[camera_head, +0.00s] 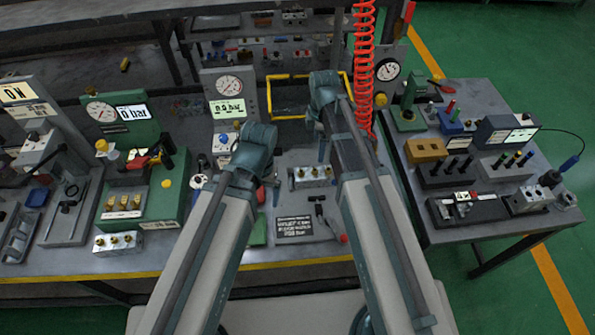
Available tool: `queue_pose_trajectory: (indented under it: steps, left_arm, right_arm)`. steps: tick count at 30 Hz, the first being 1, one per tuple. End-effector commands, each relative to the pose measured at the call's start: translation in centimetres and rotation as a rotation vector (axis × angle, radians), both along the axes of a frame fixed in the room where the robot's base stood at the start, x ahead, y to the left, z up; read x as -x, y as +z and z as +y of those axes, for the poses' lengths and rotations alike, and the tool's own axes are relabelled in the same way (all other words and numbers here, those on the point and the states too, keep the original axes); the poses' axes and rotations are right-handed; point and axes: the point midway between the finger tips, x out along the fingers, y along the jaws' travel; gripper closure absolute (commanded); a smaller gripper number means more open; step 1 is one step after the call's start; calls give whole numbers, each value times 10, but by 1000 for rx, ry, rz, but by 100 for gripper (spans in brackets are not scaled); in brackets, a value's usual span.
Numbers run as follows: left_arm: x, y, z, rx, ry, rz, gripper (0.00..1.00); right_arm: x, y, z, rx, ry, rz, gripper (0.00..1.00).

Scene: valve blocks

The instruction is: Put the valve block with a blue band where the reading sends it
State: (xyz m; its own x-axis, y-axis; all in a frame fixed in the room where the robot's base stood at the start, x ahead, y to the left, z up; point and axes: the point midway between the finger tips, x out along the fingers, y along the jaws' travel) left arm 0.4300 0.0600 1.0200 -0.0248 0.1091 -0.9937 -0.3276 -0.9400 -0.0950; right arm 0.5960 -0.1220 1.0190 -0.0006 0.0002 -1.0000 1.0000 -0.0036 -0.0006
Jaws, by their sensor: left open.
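Silver valve blocks with brass ports show in the head view: one (311,177) lies on the bench between my arms, and another (118,241) lies at the front left. I cannot make out a blue band on either. A grey gauge station (229,86) has a round dial and a lit display that seems to read 0.0 bar. My left gripper (268,191) is open, low over the bench behind my left arm and left of the middle block, mostly hidden. My right arm reaches forward right of that block; its gripper is hidden behind the arm.
A green station (158,203) with dial and display stands left. A dark text plate (294,227) lies between my arms. A yellow-edged bin (287,112) is behind. A red coiled hose (364,65) hangs near my right arm. The right table (450,228) is crowded with fixtures.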

Motion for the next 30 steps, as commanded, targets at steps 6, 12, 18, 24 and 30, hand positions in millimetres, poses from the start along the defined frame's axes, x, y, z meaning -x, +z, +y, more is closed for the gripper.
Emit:
queue_pose_trajectory:
  steps: [6, 12, 18, 24, 30]
  left_arm:
    - [0, 0, 0, 0, 0, 0, 0]
    - [0, -10, 0, 0, 0, 0, 0]
    - [0, -35, 0, 0, 1, 0, 0]
    - [0, -65, 0, 0, 2, 0, 0]
    - [0, -86, 0, 0, 2, 0, 0]
  right_arm:
    - [0, 0, 0, 0, 0, 0, 0]
    - [0, -10, 0, 0, 0, 0, 0]
    - [0, -35, 0, 0, 0, 0, 0]
    - [1, -64, 0, 0, 0, 0, 0]
    - [1, -86, 0, 0, 0, 0, 0]
